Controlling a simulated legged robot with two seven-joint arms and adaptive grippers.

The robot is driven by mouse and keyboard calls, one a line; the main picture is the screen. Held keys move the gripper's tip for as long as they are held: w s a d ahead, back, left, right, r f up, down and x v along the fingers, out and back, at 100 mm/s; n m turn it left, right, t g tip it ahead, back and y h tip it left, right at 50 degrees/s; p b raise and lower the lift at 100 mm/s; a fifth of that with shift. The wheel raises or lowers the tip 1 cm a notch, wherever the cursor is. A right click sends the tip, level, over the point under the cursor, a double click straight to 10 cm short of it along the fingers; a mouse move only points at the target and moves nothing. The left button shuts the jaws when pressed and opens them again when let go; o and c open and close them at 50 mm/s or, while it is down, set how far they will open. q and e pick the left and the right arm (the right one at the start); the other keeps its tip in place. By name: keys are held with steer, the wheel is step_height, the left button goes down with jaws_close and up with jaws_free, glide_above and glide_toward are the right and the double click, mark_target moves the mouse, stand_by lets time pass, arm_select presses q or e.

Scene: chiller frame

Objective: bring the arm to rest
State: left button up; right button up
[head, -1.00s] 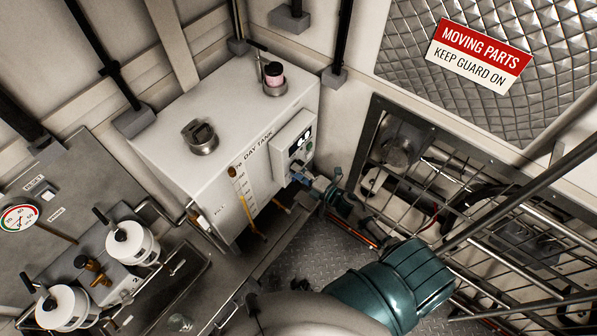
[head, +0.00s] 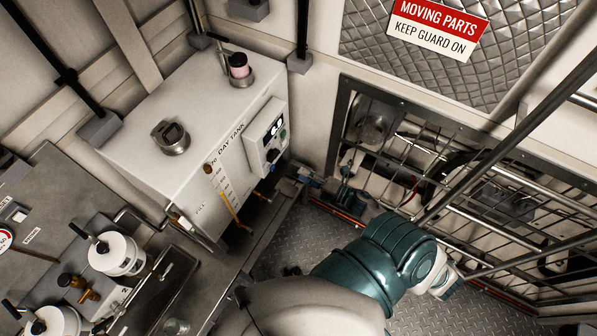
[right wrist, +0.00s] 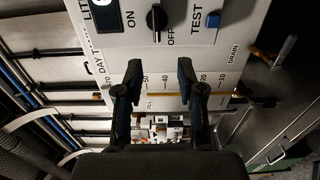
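My right gripper (head: 308,184) is small and partly hidden in the head view, beside the day tank's front. In the right wrist view its two dark fingers (right wrist: 160,72) are spread apart with nothing between them. They point at the front of the white day tank (head: 180,105), below its control panel (head: 267,138). My right arm (head: 375,262) is teal and pale, bent, and reaches in from the bottom of the head view. My left gripper is not in view.
The wrist view shows a black knob (right wrist: 156,20) and blue TEST button (right wrist: 213,19). A barred metal frame (head: 480,200) stands at right, under a warning sign (head: 437,25). White canisters (head: 117,250) stand at lower left. Bare tread-plate floor (head: 310,238) lies between.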

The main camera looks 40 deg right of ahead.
stand_by(0.5)
steer(key=s+f+m+g+h, duration=0.2)
steer(key=s+f+m, duration=0.15)
steer(key=f, duration=0.65)
steer(key=s+d+f+m+g+h, duration=0.1)
steer(key=s+f+m+g+h, duration=0.15)
steer(key=f+m, duration=0.45)
steer(key=s+f+m+g+h, duration=0.2)
steer(key=s+f+m+h, duration=0.15)
steer(key=f, duration=0.85)
steer(key=s+a+f+m+g, duration=0.2)
steer(key=s+f, duration=0.3)
steer(key=s, duration=0.3)
steer(key=s+a+f+m+g, duration=0.2)
steer(key=s+a+f+g, duration=0.2)
steer(key=s, duration=0.5)
steer(key=s+a+f+m+g+y, duration=0.1)
steer(key=s+a+f+m+g, duration=0.1)
steer(key=s+f, duration=0.5)
steer(key=shift+s+a+f+g, duration=0.3)
steer(key=shift+s+a+g, duration=0.3)
steer(key=shift+a, duration=0.65)
